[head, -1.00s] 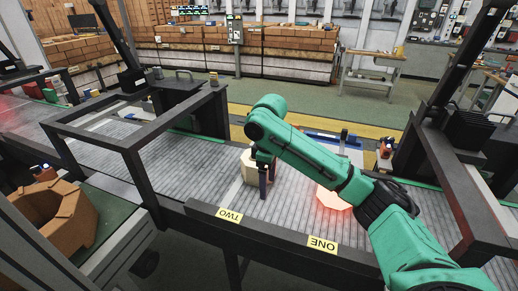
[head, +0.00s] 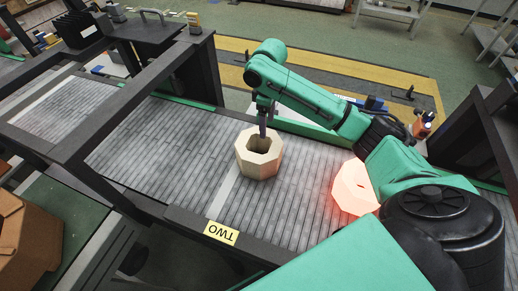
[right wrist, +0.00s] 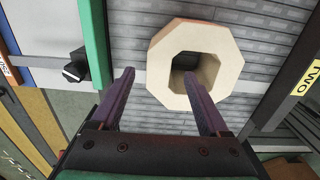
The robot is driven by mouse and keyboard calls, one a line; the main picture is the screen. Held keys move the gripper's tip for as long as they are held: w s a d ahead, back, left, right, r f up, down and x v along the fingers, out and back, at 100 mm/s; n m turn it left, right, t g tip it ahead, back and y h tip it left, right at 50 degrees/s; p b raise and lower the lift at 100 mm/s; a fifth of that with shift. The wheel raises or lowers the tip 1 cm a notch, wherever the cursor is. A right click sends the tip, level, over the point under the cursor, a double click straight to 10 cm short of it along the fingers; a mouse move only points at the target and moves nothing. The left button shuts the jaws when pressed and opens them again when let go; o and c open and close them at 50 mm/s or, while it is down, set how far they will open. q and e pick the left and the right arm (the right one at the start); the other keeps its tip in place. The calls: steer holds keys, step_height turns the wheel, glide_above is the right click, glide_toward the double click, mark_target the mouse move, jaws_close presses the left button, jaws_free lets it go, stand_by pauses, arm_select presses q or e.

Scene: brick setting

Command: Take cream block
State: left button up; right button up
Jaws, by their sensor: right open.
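The cream block (head: 258,166) is a hollow octagonal ring on the grey slatted conveyor, near the TWO label. It also shows in the right wrist view (right wrist: 231,72). My right gripper (head: 264,130) is open at the block's far side. In the right wrist view my right gripper (right wrist: 159,73) has one finger outside the block and the other overlapping its opening, with part of the ring wall between them. I cannot tell how deep the fingers reach. A second octagonal block (head: 350,189), lit red, is partly hidden by my right arm. My left gripper is not in view.
A dark frame (head: 190,85) spans the conveyor at the left. The yellow TWO label (head: 221,233) is on the near edge. A brown block (head: 28,240) sits at the lower left. The conveyor left of the cream block is clear.

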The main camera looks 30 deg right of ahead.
steer(key=f, duration=0.2)
steer(key=f+p, duration=0.1)
steer(key=f, duration=0.2)
steer(key=f+p, duration=0.1)
steer(key=f, duration=0.1)
steer(key=shift+w+a+f, duration=0.1)
steer(key=shift+w+f, duration=0.05)
steer(key=shift+w, duration=0.15)
steer(key=shift+f, duration=0.3)
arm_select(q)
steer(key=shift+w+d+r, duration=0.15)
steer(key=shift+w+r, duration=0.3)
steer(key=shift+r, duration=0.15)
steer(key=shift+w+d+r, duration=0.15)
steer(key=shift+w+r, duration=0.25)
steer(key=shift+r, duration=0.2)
arm_select(e)
jaws_close()
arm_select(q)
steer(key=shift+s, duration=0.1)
arm_select(e)
steer(key=shift+w+r, duration=0.1)
steer(key=shift+w, duration=0.05)
